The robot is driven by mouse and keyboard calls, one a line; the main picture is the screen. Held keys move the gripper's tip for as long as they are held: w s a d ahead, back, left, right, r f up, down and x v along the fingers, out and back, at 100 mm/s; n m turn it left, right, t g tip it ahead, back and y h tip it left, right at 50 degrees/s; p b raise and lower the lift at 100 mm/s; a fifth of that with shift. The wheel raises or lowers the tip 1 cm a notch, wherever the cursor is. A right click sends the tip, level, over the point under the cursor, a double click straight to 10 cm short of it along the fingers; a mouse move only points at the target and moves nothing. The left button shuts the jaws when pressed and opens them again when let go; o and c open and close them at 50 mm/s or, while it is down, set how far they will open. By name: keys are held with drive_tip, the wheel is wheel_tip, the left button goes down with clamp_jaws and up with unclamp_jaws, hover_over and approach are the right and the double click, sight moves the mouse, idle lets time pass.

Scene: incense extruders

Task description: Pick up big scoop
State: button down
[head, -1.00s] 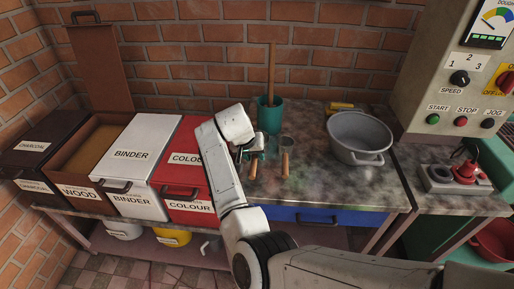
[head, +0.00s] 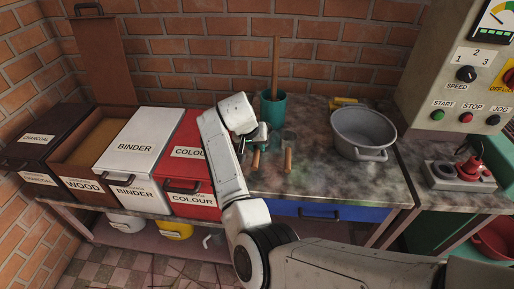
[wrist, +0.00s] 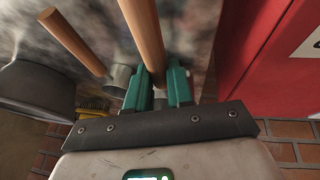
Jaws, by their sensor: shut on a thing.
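The big scoop's wooden handle (wrist: 143,38) runs between the green fingers of my gripper (wrist: 157,86) in the wrist view. The fingers are shut on it, and its scoop end is mostly hidden behind them. In the head view the same handle (head: 256,160) shows below my gripper (head: 262,137), low over the table beside the red box. A second scoop with a wooden handle (wrist: 73,41) and a grey metal cup lies beside it; its handle also shows in the head view (head: 288,160). I cannot compare the two cups in size.
The red COLOUR box (head: 190,155) stands close to the left of my gripper. A green cup (head: 271,108) with a wooden stick stands behind. A grey metal bowl (head: 364,134) and a yellow-handled brush (head: 343,102) are to the right. The front of the table is clear.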

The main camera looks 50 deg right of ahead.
drive_tip(key=s+a+r, duration=0.7)
drive_tip(key=s+r, duration=0.4)
drive_tip(key=shift+s+a+r, duration=0.35)
drive_tip(key=shift+s, duration=0.05)
idle(0.3)
